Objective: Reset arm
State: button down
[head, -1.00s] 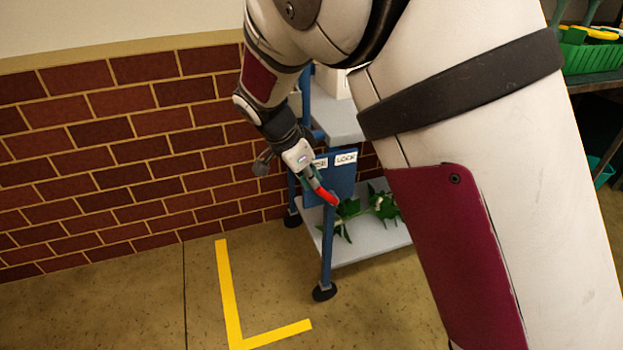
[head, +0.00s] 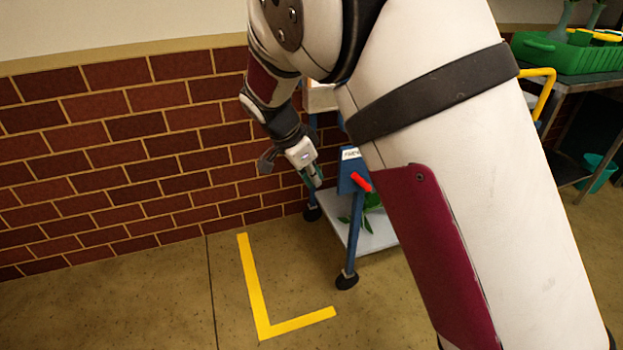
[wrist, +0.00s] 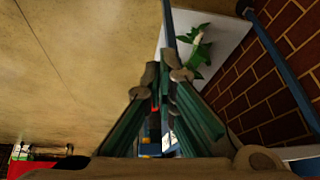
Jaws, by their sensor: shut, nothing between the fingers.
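My gripper (head: 315,182) hangs at the end of my arm, beside the left end of a blue-framed cart. It is shut and empty. In the wrist view the closed fingers (wrist: 163,82) point over the floor and the cart's lower shelf. The cart has a blue panel with a partly hidden label and a red handle (head: 361,182), just right of the gripper and apart from it. My arm hides most of the cart.
Green foliage (wrist: 197,48) lies on the cart's pale lower shelf (head: 368,238). A brick wall (head: 110,160) runs behind. A yellow floor marking (head: 258,290) lies on open floor. A green crate (head: 570,55) stands on a table at the right.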

jog(key=s+d+r+n+g+y, duration=0.1)
jog(key=s+d+r+n, duration=0.1)
jog(key=s+d+r, duration=0.35)
jog(key=s+d+r+n+g+y, duration=0.1)
jog(key=s+d+r, duration=0.2)
jog(key=s, duration=0.5)
jog(key=s+d+r+n+y, duration=0.1)
jog(key=s+d+r+n, duration=0.1)
jog(key=s+d+r, duration=0.4)
jog(key=s+f+n+y, duration=0.15)
jog(key=s+n, duration=0.55)
jog(key=s, duration=1.7)
notch_tip(320, 180, up, 35)
jog(key=d+t+p, duration=0.1)
jog(key=t+p, duration=0.2)
jog(key=p, duration=3)
jog(key=shift+f+n+p, duration=0.15)
jog(key=shift+n+p, duration=0.15)
jog(key=shift+p, duration=0.05)
